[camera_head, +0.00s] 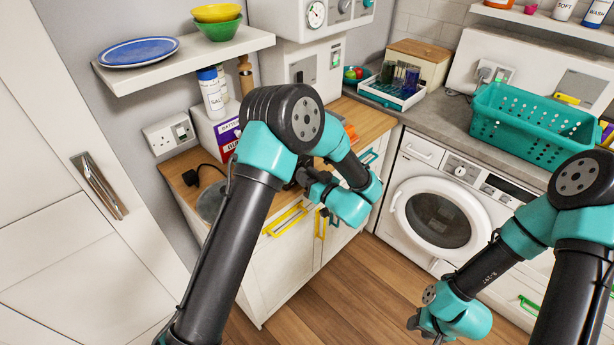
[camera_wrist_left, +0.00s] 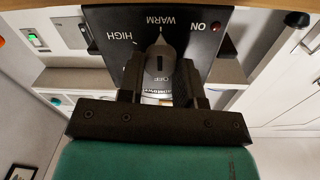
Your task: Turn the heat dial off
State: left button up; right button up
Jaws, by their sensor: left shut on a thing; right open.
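The heat dial (camera_wrist_left: 159,52) is a grey knob on a black panel (camera_wrist_left: 112,22) marked HIGH, WARM, ON and OFF in the left wrist view. Its narrow end points up at WARM; OFF lies on the near side, close to the fingers. My left gripper (camera_wrist_left: 162,78) is shut on the dial, one dark finger on each side. In the head view my left gripper (camera_head: 312,188) is low over the wooden counter, and my arm hides the dial there. My right gripper (camera_head: 430,326) is open and empty above the floor at the lower right.
A red lamp (camera_wrist_left: 215,26) sits on the panel beside ON. A washing machine (camera_head: 440,215) and a teal basket (camera_head: 533,125) are to the right. The floor (camera_head: 345,285) is clear.

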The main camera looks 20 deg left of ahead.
pick_arm(q)
jog(key=c, duration=0.3)
jog(key=shift+n, duration=0.5)
jog(key=shift+w+f+m+g+y, duration=0.15)
jog(key=shift+m+g, duration=0.1)
jog(key=shift+m, duration=5.7)
jog(key=shift+s+m+g+y, duration=0.1)
jog(key=shift+m+g+y, duration=0.15)
jog(key=shift+m, duration=5.75)
jog(key=shift+w+f+m+g+y, duration=0.1)
jog(key=shift+m+g, duration=0.2)
jog(key=shift+m, duration=5.65)
